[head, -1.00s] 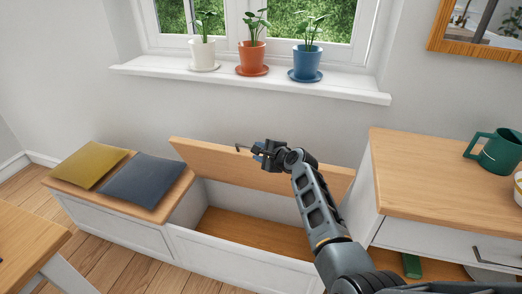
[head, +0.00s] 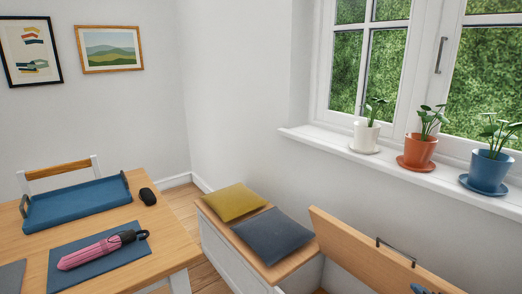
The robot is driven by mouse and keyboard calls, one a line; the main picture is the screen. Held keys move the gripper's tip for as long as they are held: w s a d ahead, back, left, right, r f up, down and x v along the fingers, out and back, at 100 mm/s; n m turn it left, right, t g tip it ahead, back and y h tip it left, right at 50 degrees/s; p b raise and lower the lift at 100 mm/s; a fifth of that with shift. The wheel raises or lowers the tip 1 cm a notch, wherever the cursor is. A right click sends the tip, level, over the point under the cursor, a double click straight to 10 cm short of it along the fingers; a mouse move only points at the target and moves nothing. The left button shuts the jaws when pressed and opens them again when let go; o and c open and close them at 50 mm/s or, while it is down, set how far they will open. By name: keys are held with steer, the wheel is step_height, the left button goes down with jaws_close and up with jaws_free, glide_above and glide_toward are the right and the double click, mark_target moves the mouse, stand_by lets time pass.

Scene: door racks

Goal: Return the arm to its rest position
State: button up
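Only a small dark blue-grey tip of my gripper (head: 421,289) shows at the bottom edge of the head view, right of centre. The bench's inside is almost wholly out of view.
A yellow cushion (head: 234,202) and a grey cushion (head: 272,236) lie on the closed bench part. At left, a table holds a blue tray (head: 80,203), a pink umbrella (head: 95,250) and a dark mouse-like object (head: 148,196). Potted plants stand on the windowsill (head: 330,146).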

steer(key=s+a+n, duration=0.5)
steer(key=s+n, duration=0.1)
steer(key=s, duration=0.8)
steer(key=s+a+n, duration=0.4)
steer(key=s+n, duration=0.1)
steer(key=s, duration=0.9)
steer(key=s+a+r+n+t+y, duration=0.1)
steer(key=s+a+r+n, duration=0.4)
steer(key=s+r, duration=0.4)
steer(key=s+a+r+n+t+y, duration=0.1)
steer(key=s+a+r+n, duration=0.3)
steer(key=s+a+r, duration=0.3)
steer(key=s+r, duration=0.2)
steer(key=s, duration=0.1)
steer(key=shift+r+n, duration=0.25)
steer(key=shift+n, duration=0.15)
